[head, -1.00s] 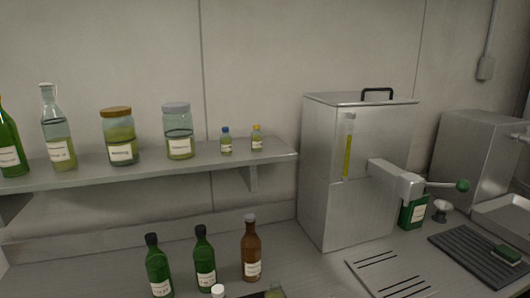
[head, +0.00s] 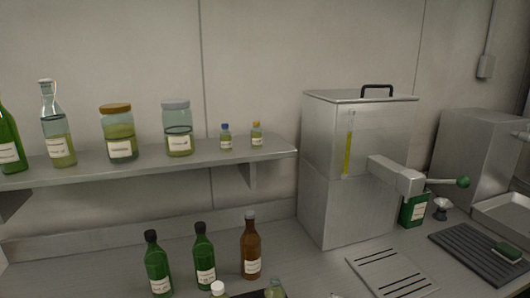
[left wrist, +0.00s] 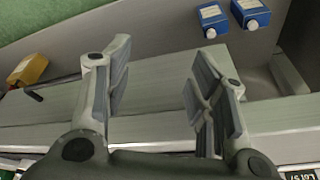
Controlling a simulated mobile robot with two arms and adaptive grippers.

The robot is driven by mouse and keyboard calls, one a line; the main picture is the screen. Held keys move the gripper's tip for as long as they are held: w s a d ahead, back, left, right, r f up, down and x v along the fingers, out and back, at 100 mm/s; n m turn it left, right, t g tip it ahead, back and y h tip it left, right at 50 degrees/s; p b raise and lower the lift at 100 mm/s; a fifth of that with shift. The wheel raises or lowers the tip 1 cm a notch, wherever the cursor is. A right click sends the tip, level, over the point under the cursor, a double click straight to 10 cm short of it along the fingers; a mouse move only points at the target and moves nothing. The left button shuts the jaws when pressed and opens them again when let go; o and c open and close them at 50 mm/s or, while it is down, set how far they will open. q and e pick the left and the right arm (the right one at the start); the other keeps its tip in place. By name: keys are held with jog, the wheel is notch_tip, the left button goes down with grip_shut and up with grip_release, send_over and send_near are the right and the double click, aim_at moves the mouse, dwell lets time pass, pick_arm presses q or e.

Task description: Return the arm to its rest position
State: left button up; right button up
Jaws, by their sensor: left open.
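My left gripper (left wrist: 160,78) shows in the left wrist view with its two grey fingers spread wide apart. Nothing is between the fingers; a grey ledge (left wrist: 155,103) lies behind them in the picture. No arm or gripper of mine can be made out in the head view. My right gripper is in neither view.
A shelf (head: 205,157) carries bottles and jars. Below stand two green bottles (head: 204,258) and a brown bottle (head: 251,247). A steel tank (head: 330,195) with a lever tap stands right.

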pick_arm(q)
jog(key=s+f+g+b, duration=0.1)
jog(key=s+f+b, duration=0.1)
jog(key=f, duration=1.1)
jog(key=s+f+b, duration=0.2)
jog(key=f, duration=1.2)
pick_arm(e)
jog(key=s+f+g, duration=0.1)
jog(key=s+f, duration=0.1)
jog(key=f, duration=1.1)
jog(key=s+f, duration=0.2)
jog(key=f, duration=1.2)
pick_arm(q)
jog(key=s+a+f+b, duration=0.1)
jog(key=s+f+b, duration=0.1)
jog(key=s+f, duration=0.5)
jog(key=s+a+f+g+b, duration=0.1)
jog(key=s+a+f+b, duration=0.1)
jog(key=s+f, duration=0.6)
notch_tip(320, 180, down, 3)
jog(key=shift+s+f, duration=0.1)
jog(key=shift+s, duration=0.2)
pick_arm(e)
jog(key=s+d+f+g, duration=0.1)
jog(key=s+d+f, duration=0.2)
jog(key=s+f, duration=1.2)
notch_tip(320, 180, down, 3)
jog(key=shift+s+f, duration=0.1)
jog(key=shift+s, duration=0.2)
